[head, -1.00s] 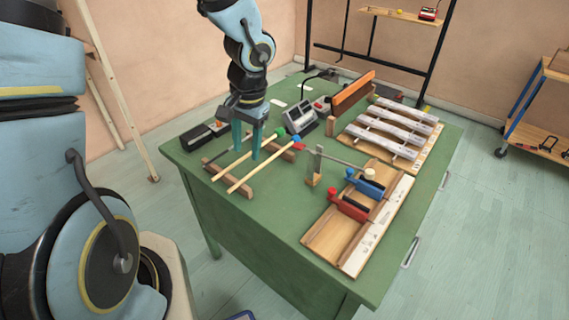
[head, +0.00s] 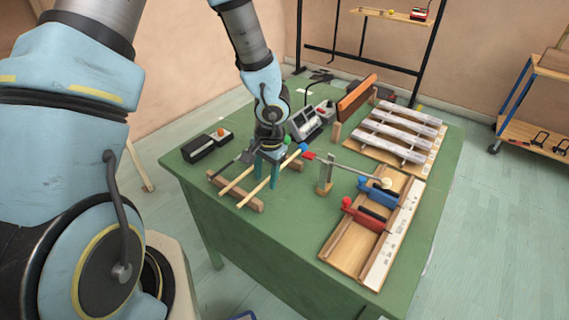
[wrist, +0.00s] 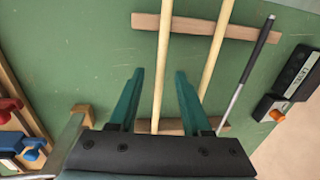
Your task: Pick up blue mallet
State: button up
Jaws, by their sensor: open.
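The blue mallet (head: 258,189) has a pale wooden stick and a blue head, and lies across two wooden rests on the green table. A green-headed mallet (head: 233,183) lies beside it, to its left. My gripper (head: 268,178) is open and points down over the sticks. In the wrist view my gripper (wrist: 160,95) has one teal finger on each side of the blue mallet's stick (wrist: 161,65), with gaps on both sides. The green mallet's stick (wrist: 214,60) is outside the right finger. Both heads are hidden in the wrist view.
A thin dark-handled rod (wrist: 246,72) lies right of the sticks in the wrist view. The wooden rest (head: 250,203) supports the near stick ends. A metal post on a block (head: 325,180), a wooden tray with red and blue clamps (head: 345,249) and a grey-barred instrument (head: 397,134) stand right.

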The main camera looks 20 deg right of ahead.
jog(key=shift+f, duration=0.3)
jog(key=shift+c, duration=0.2)
grip_shut()
dwell(1.0)
